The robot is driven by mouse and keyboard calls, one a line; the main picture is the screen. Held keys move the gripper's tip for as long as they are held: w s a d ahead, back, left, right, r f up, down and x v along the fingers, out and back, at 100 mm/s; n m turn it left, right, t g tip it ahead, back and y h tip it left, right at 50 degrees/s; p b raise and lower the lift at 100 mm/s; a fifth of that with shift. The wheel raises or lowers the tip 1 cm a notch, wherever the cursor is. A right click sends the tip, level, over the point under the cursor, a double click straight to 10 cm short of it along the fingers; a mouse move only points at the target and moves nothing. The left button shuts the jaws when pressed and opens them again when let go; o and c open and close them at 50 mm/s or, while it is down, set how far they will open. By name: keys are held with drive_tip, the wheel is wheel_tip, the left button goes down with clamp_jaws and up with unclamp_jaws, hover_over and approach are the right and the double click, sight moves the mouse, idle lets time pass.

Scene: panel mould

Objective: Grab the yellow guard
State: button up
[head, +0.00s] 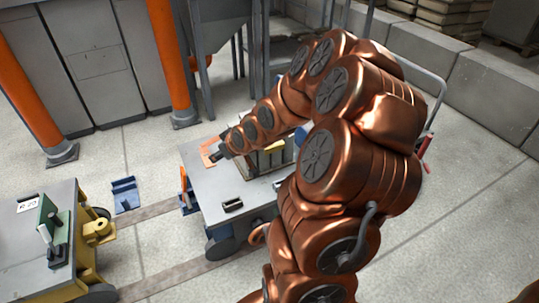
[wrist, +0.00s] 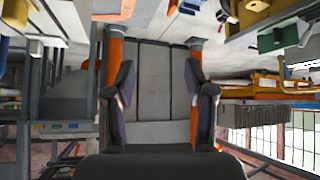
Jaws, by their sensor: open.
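A small yellow piece (head: 274,146), which may be the yellow guard, shows on the grey cart (head: 228,190) beneath my arm. My arm hides part of it, so its full shape is unclear. My gripper (head: 212,156) is over the far left part of that cart, near a flat orange piece (head: 207,150) and left of the yellow piece. In the wrist view my gripper (wrist: 160,88) has its two dark fingers wide apart with nothing between them. No yellow thing lies between the fingers there.
A second cart (head: 30,260) at the lower left carries a green part (head: 47,222) and a yellow fitting (head: 97,231). A blue bracket (head: 125,194) lies on the floor between the carts. Orange posts (head: 172,65) and grey cabinets (head: 90,55) stand behind.

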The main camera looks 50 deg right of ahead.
sight(274, 150)
drive_tip(key=w+d+f+m+t+h+b, duration=0.25)
drive_tip(key=d+f+t+b, duration=0.25)
drive_tip(key=d+f+b, duration=0.45)
drive_tip(key=s+d+f+t+h+b, duration=0.1)
drive_tip(key=d, duration=0.3)
drive_tip(key=s+d+f+m+t+h+b, duration=0.1)
drive_tip(key=d, duration=0.3)
drive_tip(key=s+d+f+m+t+h+b, duration=0.1)
drive_tip(key=d+b, duration=0.1)
drive_tip(key=d, duration=0.2)
drive_tip(key=shift+s+d, duration=0.15)
drive_tip(key=shift+s, duration=0.2)
drive_tip(key=shift+a+r+b+x, duration=0.1)
drive_tip(key=shift+b+x, duration=0.3)
drive_tip(key=shift+x, duration=0.75)
drive_tip(key=shift+a+r+b+x, duration=0.15)
drive_tip(key=shift+b+x, duration=0.25)
drive_tip(key=shift+x, duration=0.8)
drive_tip(key=shift+b+x, duration=0.5)
drive_tip(key=shift+x, duration=1.05)
drive_tip(key=shift+r, duration=0.1)
drive_tip(key=shift+c, duration=0.4)
clamp_jaws()
